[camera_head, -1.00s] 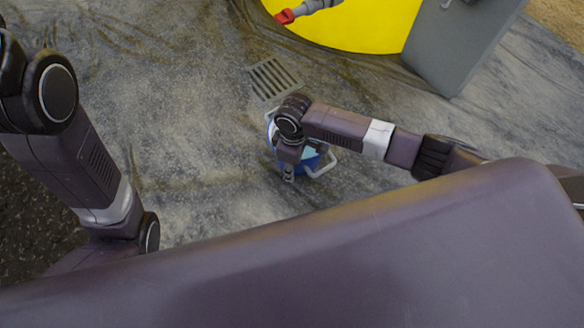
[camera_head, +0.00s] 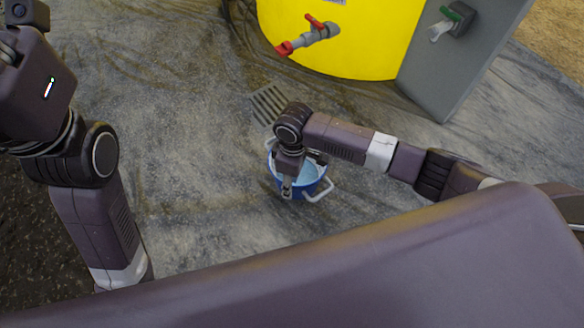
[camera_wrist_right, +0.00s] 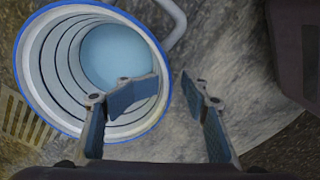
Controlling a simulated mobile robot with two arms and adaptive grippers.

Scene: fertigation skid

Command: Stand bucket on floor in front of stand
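The blue bucket (camera_head: 318,183) has a white inside and white handles and appears upright on the floor, near the middle of the head view. In the right wrist view the bucket (camera_wrist_right: 48,70) opens toward the camera; its round bottom looks pale blue. My right gripper (camera_head: 287,190) is at the bucket's near left side. In the wrist view its fingers (camera_wrist_right: 172,84) are apart, the left one overlapping the bucket's opening and the right one outside the rim. I cannot tell whether they touch it. A grey upright panel (camera_head: 455,65), possibly the stand, is at upper right. My left gripper's fingers do not show.
A yellow tank (camera_head: 345,50) with a red-handled valve (camera_head: 310,35) stands behind. A green-handled tap (camera_head: 452,18) is on the grey panel. A floor grate (camera_head: 270,103) lies just beyond the bucket. The floor to the left of the bucket is clear.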

